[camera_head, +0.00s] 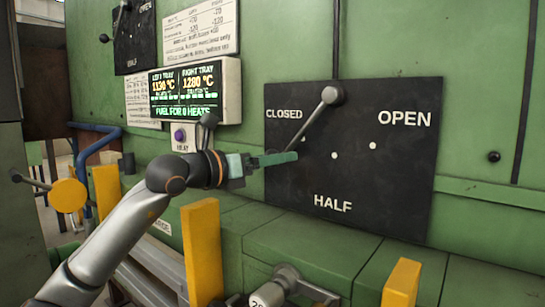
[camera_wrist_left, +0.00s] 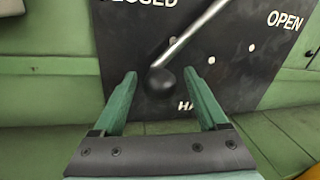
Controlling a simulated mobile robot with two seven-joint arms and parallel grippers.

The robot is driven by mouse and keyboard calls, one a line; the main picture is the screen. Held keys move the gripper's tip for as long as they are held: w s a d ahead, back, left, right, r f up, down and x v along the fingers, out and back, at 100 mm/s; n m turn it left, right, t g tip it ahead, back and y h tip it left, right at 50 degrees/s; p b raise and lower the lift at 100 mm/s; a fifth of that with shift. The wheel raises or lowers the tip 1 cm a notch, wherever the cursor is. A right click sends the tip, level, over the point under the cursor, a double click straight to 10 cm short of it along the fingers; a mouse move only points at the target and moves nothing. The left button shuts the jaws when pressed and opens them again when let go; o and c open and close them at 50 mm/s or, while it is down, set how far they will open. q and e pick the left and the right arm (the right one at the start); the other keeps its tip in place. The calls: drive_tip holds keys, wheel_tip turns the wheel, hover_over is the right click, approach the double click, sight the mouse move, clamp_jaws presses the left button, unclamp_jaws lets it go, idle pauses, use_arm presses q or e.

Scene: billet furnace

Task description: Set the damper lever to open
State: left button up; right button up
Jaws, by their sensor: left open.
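The damper lever (camera_head: 318,118) is a grey rod on a round pivot near the top of a black plate (camera_head: 405,185) marked CLOSED, HALF and OPEN. It slants down and left, towards the CLOSED side. In the left wrist view the rod (camera_wrist_left: 190,34) ends in a black knob (camera_wrist_left: 160,82). My left gripper (camera_head: 278,158) is open at the rod's lower end. In the wrist view the knob appears between its two green fingers, nearer the left one; I cannot tell whether they touch. In the head view the gripper hides the knob. My right gripper is not in view.
Yellow posts (camera_head: 201,250) (camera_head: 401,283) stand in front of the green ledge (camera_head: 310,246). The plate's right side is clear.

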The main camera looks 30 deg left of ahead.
use_arm(q)
clamp_jaws()
idle(0.4)
idle(0.9)
